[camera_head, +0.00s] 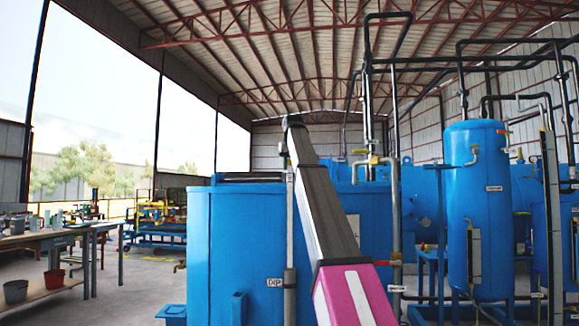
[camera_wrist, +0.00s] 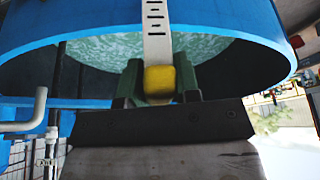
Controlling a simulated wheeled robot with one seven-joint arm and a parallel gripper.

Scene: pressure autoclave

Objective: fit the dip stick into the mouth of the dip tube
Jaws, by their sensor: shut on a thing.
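The dip stick (camera_wrist: 156,35) is a flat white strip with black marks and a yellow grip in the wrist view. My gripper (camera_wrist: 159,84) is shut on that yellow grip, with a dark green finger on each side. The strip runs from the grip to the top edge of the picture, across the tank. In the head view my arm rises in front of the blue tank (camera_head: 235,245), and the stick cannot be made out clearly. The dip tube (camera_head: 290,225) appears as a grey upright pipe beside the DIP label. Its mouth is not clearly visible, and I cannot tell the stick's alignment with it.
A blue upright vessel (camera_head: 477,210) and dark pipework (camera_head: 367,90) stand to the right. A bench (camera_head: 45,238) with small items and buckets is at the left. Open floor (camera_head: 140,285) lies between bench and tank. A grey bent pipe (camera_wrist: 38,108) shows in the wrist view.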

